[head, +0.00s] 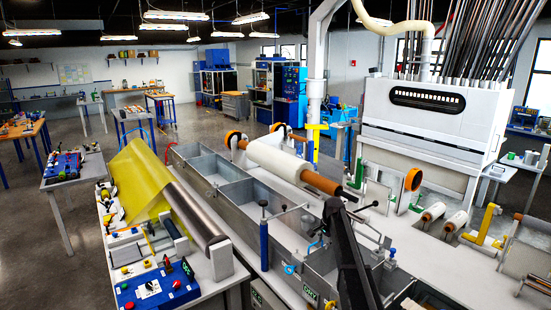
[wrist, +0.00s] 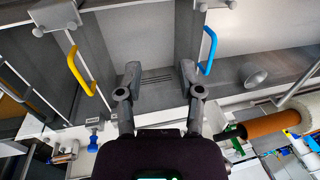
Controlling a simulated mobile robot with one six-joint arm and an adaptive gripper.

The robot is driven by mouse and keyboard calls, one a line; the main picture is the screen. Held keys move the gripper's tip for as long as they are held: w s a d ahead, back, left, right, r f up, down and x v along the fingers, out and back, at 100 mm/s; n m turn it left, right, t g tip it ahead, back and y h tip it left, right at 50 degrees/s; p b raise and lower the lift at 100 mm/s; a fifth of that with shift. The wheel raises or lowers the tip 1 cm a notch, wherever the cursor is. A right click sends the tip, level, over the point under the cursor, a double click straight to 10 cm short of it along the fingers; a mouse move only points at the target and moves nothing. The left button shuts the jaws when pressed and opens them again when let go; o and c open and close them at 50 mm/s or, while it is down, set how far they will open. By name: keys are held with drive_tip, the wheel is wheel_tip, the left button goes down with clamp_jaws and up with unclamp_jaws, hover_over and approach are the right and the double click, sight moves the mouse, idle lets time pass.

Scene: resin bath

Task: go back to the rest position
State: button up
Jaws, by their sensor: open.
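My gripper (wrist: 159,72) shows in the wrist view with its two fingers spread wide apart and nothing between them. Below it lies a grey metal bath compartment (wrist: 140,30). A yellow handle (wrist: 80,70) is left of the fingers and a blue handle (wrist: 210,50) is right of them; both are apart from the fingers. In the head view my dark arm rises at the lower middle over the long resin bath (head: 215,190). I cannot make out the fingers clearly there.
At left are a yellow sheet (head: 138,178) and a control box (head: 155,288). A white machine (head: 425,120) stands at right. Open floor (head: 50,235) is far left.

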drive_tip(key=s+a+f+n+b, duration=0.1)
drive_tip(key=s+f+n+b, duration=0.2)
drive_tip(key=s, duration=1.1)
drive_tip(key=s+a+f+n+g+b, duration=0.1)
drive_tip(key=s+f+n+b, duration=0.3)
drive_tip(key=s, duration=1)
drive_tip(key=s+f+n+h+b, duration=0.1)
drive_tip(key=s+f+n+b, duration=0.2)
drive_tip(key=s+f+b, duration=0.4)
drive_tip(key=s, duration=0.7)
drive_tip(key=shift+a+f+n+g, duration=0.4)
drive_tip(key=shift+w, duration=0.1)
drive_tip(key=shift+o, duration=0.6)
